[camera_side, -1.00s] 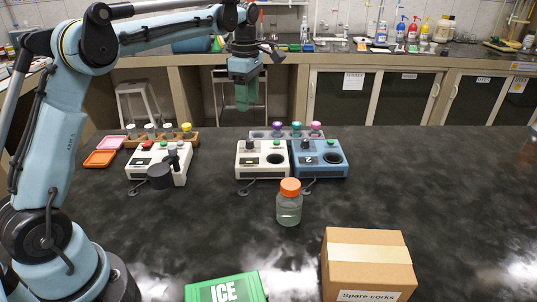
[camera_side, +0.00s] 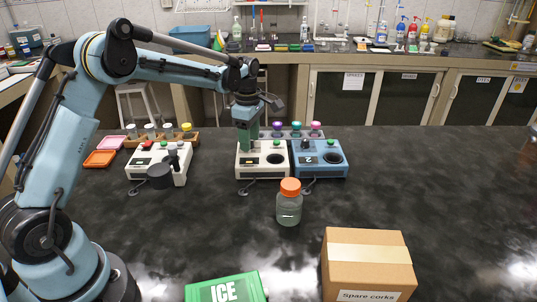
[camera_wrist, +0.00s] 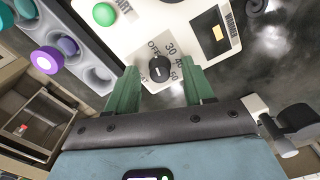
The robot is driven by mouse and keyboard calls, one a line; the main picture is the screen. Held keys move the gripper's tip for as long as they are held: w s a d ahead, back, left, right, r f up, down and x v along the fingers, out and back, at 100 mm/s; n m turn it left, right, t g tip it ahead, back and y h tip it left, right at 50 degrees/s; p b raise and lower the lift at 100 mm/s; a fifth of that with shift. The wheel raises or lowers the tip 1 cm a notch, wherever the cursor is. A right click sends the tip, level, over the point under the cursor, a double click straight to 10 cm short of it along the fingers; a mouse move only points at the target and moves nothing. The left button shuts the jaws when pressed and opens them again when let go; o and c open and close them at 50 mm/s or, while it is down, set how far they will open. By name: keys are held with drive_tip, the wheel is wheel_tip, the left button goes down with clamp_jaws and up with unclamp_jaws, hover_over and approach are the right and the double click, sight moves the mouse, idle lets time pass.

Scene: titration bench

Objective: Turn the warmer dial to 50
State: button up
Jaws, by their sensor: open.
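The white warmer (camera_side: 262,172) stands mid-bench in the side view, with a small display and a round well on top. In the wrist view the warmer (camera_wrist: 200,40) shows its black dial (camera_wrist: 160,68), ringed by printed marks including OFF, 30 and 40; a mark at lower right is partly covered. I cannot tell clearly where the dial points. My gripper (camera_side: 247,143) points down over the warmer's back left and hides the dial in the side view. Its green fingers (camera_wrist: 161,80) are open, one on each side of the dial, with gaps visible.
A blue device (camera_side: 320,172) with its own knob stands close right of the warmer. A rack with coloured caps (camera_side: 297,125) is just behind. A white device (camera_side: 150,165) is at left. An orange-capped bottle (camera_side: 289,208) stands in front.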

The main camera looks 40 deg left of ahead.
clamp_jaws()
idle(0.3)
